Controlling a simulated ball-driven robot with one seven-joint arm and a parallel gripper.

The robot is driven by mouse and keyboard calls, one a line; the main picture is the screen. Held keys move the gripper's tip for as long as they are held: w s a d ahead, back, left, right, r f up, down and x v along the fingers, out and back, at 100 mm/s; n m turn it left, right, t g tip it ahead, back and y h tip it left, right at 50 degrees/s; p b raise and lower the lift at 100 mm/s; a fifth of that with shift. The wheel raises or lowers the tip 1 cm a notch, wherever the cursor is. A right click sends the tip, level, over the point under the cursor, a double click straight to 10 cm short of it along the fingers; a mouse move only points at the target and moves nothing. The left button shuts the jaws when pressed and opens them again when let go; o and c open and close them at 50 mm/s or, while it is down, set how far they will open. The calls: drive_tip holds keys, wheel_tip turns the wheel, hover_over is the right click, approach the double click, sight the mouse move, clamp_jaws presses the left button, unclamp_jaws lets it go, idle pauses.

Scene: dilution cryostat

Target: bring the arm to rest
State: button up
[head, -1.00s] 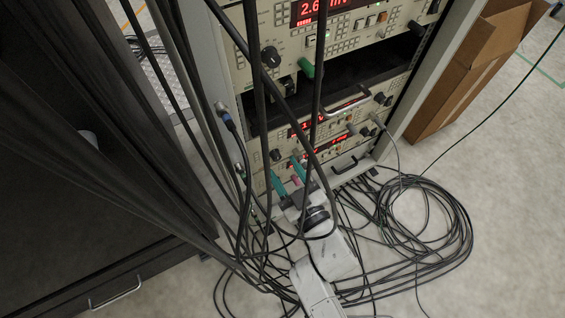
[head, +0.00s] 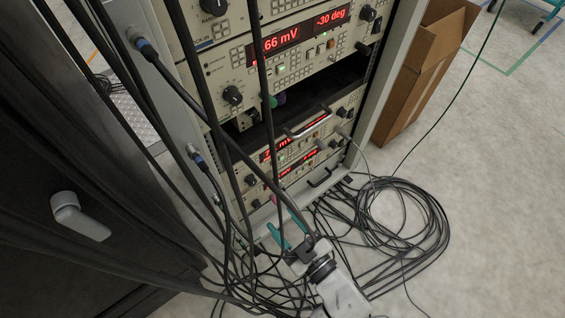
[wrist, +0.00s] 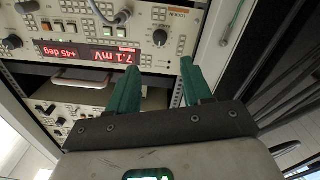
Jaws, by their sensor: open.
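My gripper (head: 278,214) has two teal fingers and is in the lower middle of the head view, in front of the low part of the instrument rack. In the wrist view my gripper (wrist: 160,66) shows its fingers spread apart with nothing between them. Beyond them is the rack panel with a red display (wrist: 100,55). I cannot tell whether a fingertip touches the panel. My pale arm comes up from the bottom edge of the head view.
The instrument rack (head: 378,105) stands in the middle. Black cables (head: 262,120) hang in front of it, close to my arm, and a cable coil (head: 425,240) lies on the floor. A cardboard box (head: 415,80) stands right of the rack.

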drive_tip(key=d+f+m+g+h, duration=0.25)
drive_tip(key=d+m+h, duration=0.2)
drive_tip(key=d, duration=0.45)
drive_tip(key=d+f+m+g+h, duration=0.25)
drive_tip(key=d+h, duration=0.25)
drive_tip(key=d, duration=0.4)
drive_tip(key=s+d+r+m+g, duration=0.1)
drive_tip(key=s+d+m+g, duration=0.15)
drive_tip(key=s+g, duration=0.45)
drive_tip(key=s+d+r+m+g, duration=0.15)
drive_tip(key=s+d, duration=0.25)
drive_tip(key=s, duration=0.6)
wheel_tip(320, 180, up, 34)
drive_tip(key=p, duration=3.4)
drive_tip(key=shift+n+g+h, duration=0.3)
drive_tip(key=shift+g+h, duration=0.05)
